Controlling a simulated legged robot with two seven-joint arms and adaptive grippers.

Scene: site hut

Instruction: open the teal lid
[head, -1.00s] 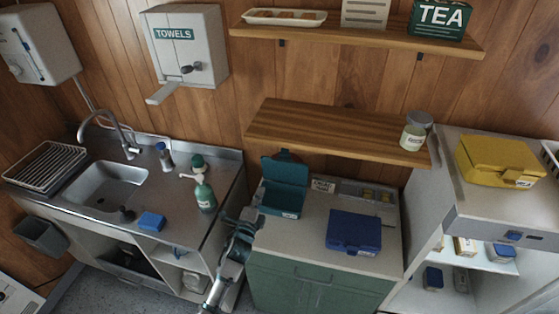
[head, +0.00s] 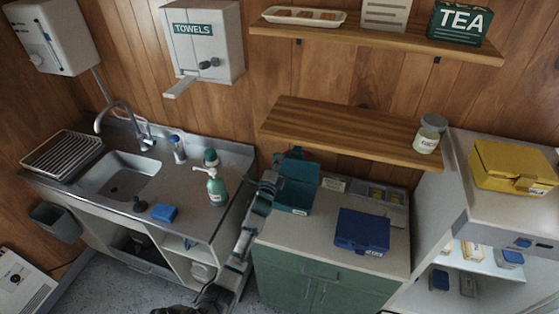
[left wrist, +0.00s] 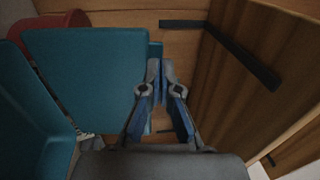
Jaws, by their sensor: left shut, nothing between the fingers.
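The teal box (head: 293,202) stands on the counter of the green cabinet, left of the blue box. Its teal lid (head: 302,168) stands raised, tilted up at the back. In the left wrist view the lid (left wrist: 92,75) is a broad upright panel, with the box (left wrist: 28,125) open beside it at the left. My left gripper (head: 279,160) is at the lid's left edge in the head view. In the left wrist view the gripper (left wrist: 164,68) is shut and empty, close beside the lid; whether it touches is unclear. My right gripper is not in view.
A wooden shelf (head: 345,130) hangs above the box. A blue box (head: 362,231) sits to the right on the counter. A soap bottle (head: 216,187) stands on the sink unit at the left. A yellow box (head: 510,165) is at the far right.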

